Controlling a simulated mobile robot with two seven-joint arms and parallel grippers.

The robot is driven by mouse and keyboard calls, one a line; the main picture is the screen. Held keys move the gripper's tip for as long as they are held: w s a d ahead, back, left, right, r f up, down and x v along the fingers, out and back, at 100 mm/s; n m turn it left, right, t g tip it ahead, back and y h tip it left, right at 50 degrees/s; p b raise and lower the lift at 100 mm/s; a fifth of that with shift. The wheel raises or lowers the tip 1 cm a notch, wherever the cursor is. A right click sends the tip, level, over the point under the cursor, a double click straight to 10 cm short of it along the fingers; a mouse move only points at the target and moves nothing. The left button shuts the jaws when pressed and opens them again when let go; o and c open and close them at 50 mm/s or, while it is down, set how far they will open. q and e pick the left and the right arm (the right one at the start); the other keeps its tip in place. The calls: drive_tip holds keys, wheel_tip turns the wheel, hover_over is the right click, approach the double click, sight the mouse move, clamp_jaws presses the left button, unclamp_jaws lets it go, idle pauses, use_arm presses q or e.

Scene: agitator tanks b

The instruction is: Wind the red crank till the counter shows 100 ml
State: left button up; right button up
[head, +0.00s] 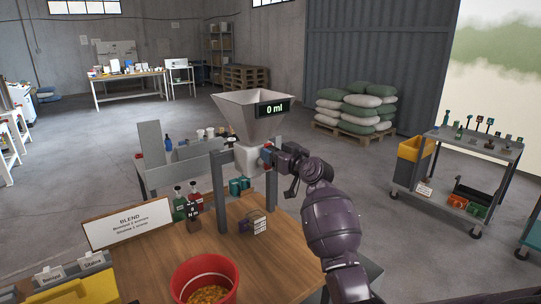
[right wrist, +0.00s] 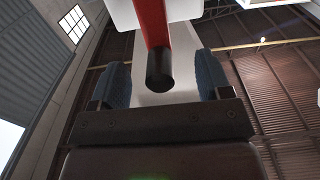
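The counter (head: 274,109) on the grey hopper (head: 253,122) reads 0 ml. The red crank (right wrist: 152,24) shows in the right wrist view, with a black round handle (right wrist: 160,70) at its end. My right gripper (head: 269,154) is at the crank side of the white dispenser body under the hopper. In the right wrist view its two blue finger pads stand apart on either side of the black handle, with visible gaps on both sides. It is open and not closed on the handle. In the head view the gripper hides most of the crank. My left gripper is not in view.
A BLEND sign (head: 129,226), bottles (head: 180,204) and a small labelled box (head: 259,226) are near the dispenser stand. A trolley (head: 462,158) is at the right.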

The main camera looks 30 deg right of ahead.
drive_tip(key=c, duration=1.2)
drive_tip(key=shift+w+d+f+m+p, duration=0.1)
drive_tip(key=shift+d+m+p, duration=0.25)
drive_tip(key=shift+m, duration=0.45)
drive_tip(key=shift+s+d+f+m+p, duration=0.1)
drive_tip(key=shift+d+m+p, duration=0.3)
drive_tip(key=shift+m, duration=0.4)
drive_tip(key=shift+w+d+f+m+p, duration=0.1)
drive_tip(key=shift+d+m+p, duration=0.1)
drive_tip(key=shift+d+m, duration=0.45)
drive_tip(key=shift+a, duration=0.15)
drive_tip(key=m, duration=0.1)
drive_tip(key=d+f+m, duration=0.1)
drive_tip(key=m, duration=0.1)
drive_tip(key=d+m, duration=0.1)
drive_tip(key=m, duration=0.1)
drive_tip(key=shift+f, duration=0.3)
drive_tip(key=shift+w, duration=0.1)
drive_tip(key=shift+d+f+m, duration=0.3)
drive_tip(key=shift+f+m, duration=0.25)
drive_tip(key=shift+m, duration=0.7)
drive_tip(key=shift+d+f+m, duration=0.25)
drive_tip(key=shift+f+m, duration=0.25)
drive_tip(key=shift+m, duration=0.7)
